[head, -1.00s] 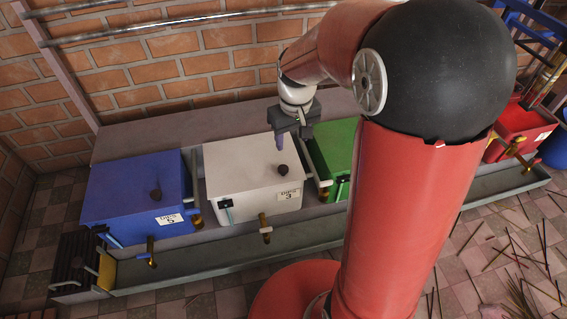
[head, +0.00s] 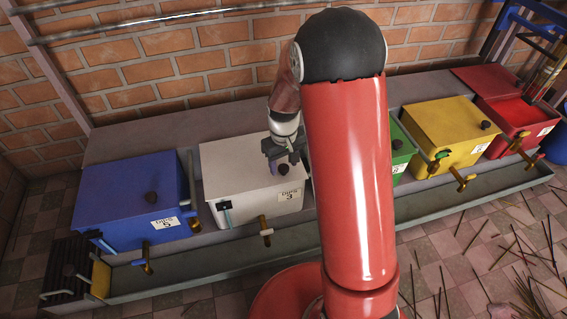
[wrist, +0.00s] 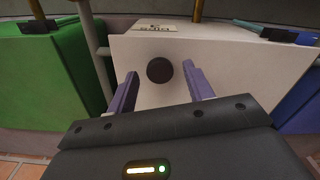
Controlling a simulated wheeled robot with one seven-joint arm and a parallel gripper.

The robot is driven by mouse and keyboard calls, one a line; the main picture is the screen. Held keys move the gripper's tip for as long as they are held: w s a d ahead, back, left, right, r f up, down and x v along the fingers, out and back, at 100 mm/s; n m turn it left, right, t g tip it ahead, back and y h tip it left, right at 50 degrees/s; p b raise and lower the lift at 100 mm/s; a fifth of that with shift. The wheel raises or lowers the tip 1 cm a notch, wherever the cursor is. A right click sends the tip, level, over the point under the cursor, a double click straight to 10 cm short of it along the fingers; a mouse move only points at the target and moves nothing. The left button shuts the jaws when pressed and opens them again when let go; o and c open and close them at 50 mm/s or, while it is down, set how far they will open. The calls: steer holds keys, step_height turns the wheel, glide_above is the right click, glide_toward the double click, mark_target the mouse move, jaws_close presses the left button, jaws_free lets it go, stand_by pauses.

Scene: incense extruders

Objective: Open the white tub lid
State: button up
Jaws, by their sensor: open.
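The white tub (head: 236,168) stands on the bench between a blue tub and a green one, and its lid lies shut on it. The lid's round dark knob (wrist: 159,70) shows in the wrist view. My gripper (head: 291,158) is over the front right part of the lid. In the wrist view its two purple fingers (wrist: 160,76) are apart, one on each side of the knob as seen, and hold nothing. I cannot tell whether they are down at knob height.
The blue tub (head: 125,195) is at left; the green tub (head: 401,150) is partly behind my arm. Yellow (head: 445,130) and red tubs (head: 511,118) stand farther right. A brass tap (head: 265,230) projects from the white tub above a long trough. A brick wall rises behind.

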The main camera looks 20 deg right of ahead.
steer(key=shift+c, duration=0.4)
jaws_close()
steer(key=shift+w, duration=0.1)
